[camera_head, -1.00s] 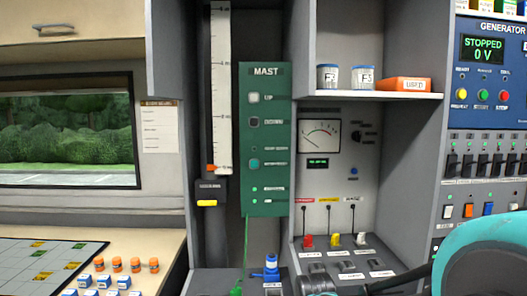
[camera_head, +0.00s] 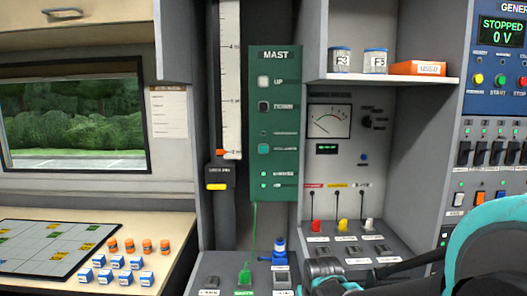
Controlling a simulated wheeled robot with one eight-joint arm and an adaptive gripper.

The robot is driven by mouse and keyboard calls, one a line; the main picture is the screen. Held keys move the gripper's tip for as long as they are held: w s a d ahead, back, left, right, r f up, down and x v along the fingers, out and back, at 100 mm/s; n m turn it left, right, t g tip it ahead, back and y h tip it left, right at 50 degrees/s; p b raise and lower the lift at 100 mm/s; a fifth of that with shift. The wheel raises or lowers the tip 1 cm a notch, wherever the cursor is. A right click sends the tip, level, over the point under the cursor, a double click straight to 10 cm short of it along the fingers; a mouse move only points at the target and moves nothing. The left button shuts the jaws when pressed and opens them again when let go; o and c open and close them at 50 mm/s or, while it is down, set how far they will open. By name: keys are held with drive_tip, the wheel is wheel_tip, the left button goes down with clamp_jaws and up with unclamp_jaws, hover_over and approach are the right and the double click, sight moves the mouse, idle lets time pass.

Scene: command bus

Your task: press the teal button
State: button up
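My arm, dark with teal parts, reaches in from the lower right. My gripper (camera_head: 322,280) shows at the bottom edge, well below and to the right of the teal button and apart from it. Its fingertips are not clear, so I cannot tell whether it is open.
A console with a blue-topped plug (camera_head: 279,250) and a green connector (camera_head: 244,277) lies below the panel. Coloured levers (camera_head: 342,225) stand to the right under a gauge (camera_head: 330,121). The space before the panel is clear.

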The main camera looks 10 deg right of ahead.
clamp_jaws()
idle(1.1)
